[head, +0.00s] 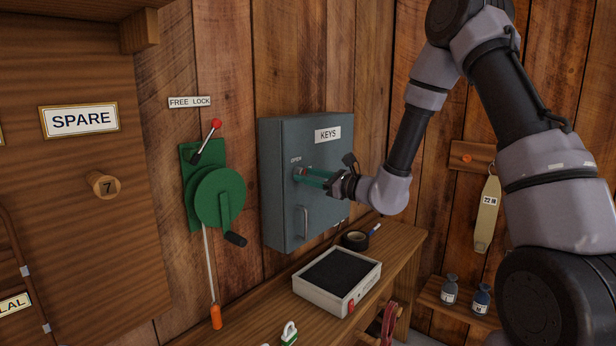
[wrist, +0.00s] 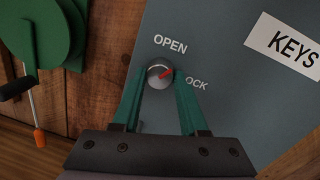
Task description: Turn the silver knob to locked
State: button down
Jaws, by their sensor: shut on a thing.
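The silver knob (wrist: 160,74) is on the door of a grey-blue key cabinet (head: 282,205) labelled KEYS. In the wrist view, OPEN is printed above the knob and a partly hidden word ending in "OCK" is at its right. The knob's red mark points to the upper right, between the two words. My gripper (head: 300,174) has green fingers, which reach to the cabinet door. In the wrist view the fingers (wrist: 160,84) are closed on the knob, one on each side. In the head view the fingers mostly hide the knob.
A green winch (head: 218,198) with a red-tipped lever is left of the cabinet. A bar handle (head: 304,222) is on the door below my gripper.

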jog(key=m, duration=0.6)
jog(key=m+t, duration=0.1)
jog(key=m, duration=0.5)
jog(key=shift+s+a+m+h, duration=0.1)
jog(key=shift+a+m+h, duration=0.05)
jog(key=shift+m+h, duration=0.2)
jog(key=shift+c, duration=2.2)
grip_release()
jog(key=v, duration=1.1)
jog(key=shift+f, duration=0.25)
